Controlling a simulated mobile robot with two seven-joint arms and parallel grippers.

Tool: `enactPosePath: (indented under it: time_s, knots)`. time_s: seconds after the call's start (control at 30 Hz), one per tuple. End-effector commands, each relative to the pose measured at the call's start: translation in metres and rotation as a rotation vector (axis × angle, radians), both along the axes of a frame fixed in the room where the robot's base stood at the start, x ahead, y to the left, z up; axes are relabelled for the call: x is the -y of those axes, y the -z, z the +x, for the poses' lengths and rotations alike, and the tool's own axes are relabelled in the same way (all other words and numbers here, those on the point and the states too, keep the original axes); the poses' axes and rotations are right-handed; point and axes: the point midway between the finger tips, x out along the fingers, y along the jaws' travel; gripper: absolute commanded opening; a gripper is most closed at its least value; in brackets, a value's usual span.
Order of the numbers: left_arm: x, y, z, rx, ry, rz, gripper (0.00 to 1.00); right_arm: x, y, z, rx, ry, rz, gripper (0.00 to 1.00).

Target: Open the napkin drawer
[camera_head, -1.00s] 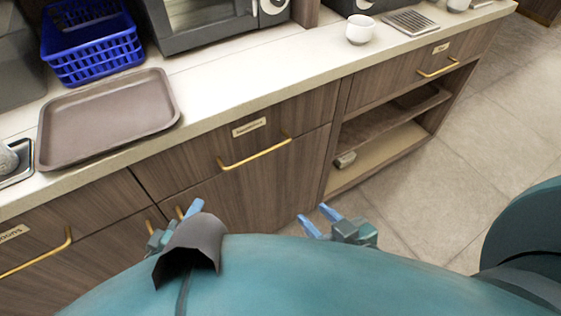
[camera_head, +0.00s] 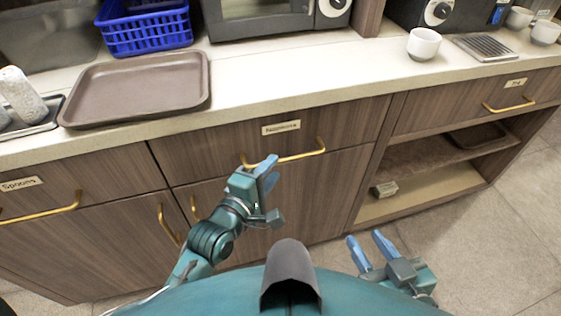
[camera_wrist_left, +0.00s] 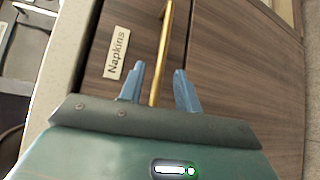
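The napkin drawer (camera_head: 345,122) is closed, its wooden front flush with the cabinet under the counter. Its label reads "Napkins" in the left wrist view (camera_wrist_left: 116,52). Its gold bar handle (camera_head: 300,155) runs along the front, and also shows in the left wrist view (camera_wrist_left: 166,35). My left gripper (camera_head: 267,170) is at the left part of the handle. In the left wrist view its blue fingers (camera_wrist_left: 159,85) are apart, with the handle appearing between them; I cannot tell whether they touch it. My right gripper (camera_head: 367,248) is open and empty, low in front of the cabinet.
A drawer labelled "Spoons" (camera_head: 50,190) is at the left and another labelled drawer (camera_head: 470,108) at the right, above open shelves (camera_head: 400,203). On the counter are a brown tray (camera_head: 100,117), a blue basket (camera_head: 150,32) and a white cup (camera_head: 423,44). The floor at the right is clear.

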Motion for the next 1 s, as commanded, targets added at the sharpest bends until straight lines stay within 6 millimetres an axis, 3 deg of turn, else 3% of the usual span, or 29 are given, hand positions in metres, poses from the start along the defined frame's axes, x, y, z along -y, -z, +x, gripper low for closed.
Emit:
enactPosePath:
  time_s: [0.1,0.3,0.67,1.0]
  knots:
    - [0.010,0.004,0.020,0.001,0.000,0.000,0.33,-0.002,0.006,0.001,-0.001,-0.008,-0.009,0.36]
    - [0.019,0.007,0.037,0.001,-0.001,0.001,0.33,-0.003,0.010,0.001,-0.004,-0.016,-0.021,0.36]
    - [0.021,0.007,0.041,0.000,-0.001,0.002,0.33,-0.004,0.011,0.002,-0.006,-0.018,-0.025,0.36]
    - [0.021,0.007,0.040,0.000,-0.001,0.002,0.05,-0.004,0.009,0.004,0.003,-0.018,-0.022,0.36]
